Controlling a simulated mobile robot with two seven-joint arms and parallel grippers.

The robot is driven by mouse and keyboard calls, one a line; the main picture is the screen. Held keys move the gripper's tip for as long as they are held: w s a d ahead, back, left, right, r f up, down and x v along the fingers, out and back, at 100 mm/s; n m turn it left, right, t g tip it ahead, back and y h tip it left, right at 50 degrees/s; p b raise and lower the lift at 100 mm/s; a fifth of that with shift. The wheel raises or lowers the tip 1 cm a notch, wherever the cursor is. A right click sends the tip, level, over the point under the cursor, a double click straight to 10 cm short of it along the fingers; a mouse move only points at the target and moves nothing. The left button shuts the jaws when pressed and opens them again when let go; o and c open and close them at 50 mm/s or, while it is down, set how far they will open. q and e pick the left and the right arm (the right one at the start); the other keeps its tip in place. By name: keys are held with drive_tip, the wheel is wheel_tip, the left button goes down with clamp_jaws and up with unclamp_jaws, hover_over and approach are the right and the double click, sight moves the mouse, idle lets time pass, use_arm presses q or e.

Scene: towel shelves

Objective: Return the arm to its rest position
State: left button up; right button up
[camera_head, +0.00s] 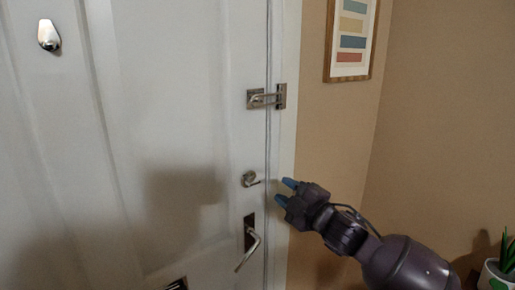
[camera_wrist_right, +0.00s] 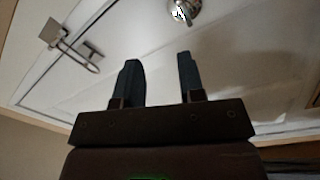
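My right gripper (camera_head: 286,192) is in front of the right edge of a white door, just right of the deadbolt knob. In the right wrist view the right gripper (camera_wrist_right: 160,75) has its two blue fingers apart with nothing between them. Its arm comes in from the lower right. My left gripper is in neither view.
The white door (camera_head: 180,130) fills the left side and appears closed. It carries a swing-bar latch (camera_head: 265,98), a deadbolt knob (camera_head: 250,179) and a lever handle (camera_head: 251,243). A framed picture (camera_head: 351,40) hangs on the tan wall. A potted plant (camera_head: 497,275) stands at lower right.

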drive_tip(key=s+d+f+m+h, duration=0.2)
drive_tip(key=s+d+f+m, duration=0.25)
drive_tip(key=f, duration=0.25)
drive_tip(key=s+d+f+m+h, duration=0.3)
drive_tip(key=s+d+f+m, duration=0.15)
drive_tip(key=f, duration=0.35)
drive_tip(key=s+d+f+m+h, duration=0.2)
drive_tip(key=s+d+f+m, duration=0.15)
drive_tip(key=f+m, duration=0.3)
drive_tip(key=s+d+f+m+g+h, duration=0.2)
drive_tip(key=s+d+f, duration=0.1)
drive_tip(key=s+f, duration=0.5)
drive_tip(key=s+d+f+m+g+h+b, duration=0.1)
drive_tip(key=s+d+f, duration=0.3)
drive_tip(key=s+f, duration=0.4)
drive_tip(key=s+m+h, duration=0.1)
drive_tip(key=s, duration=0.2)
drive_tip(key=shift+s+d+f+g, duration=0.2)
drive_tip(key=shift+d+g, duration=0.1)
drive_tip(key=shift+g, duration=0.1)
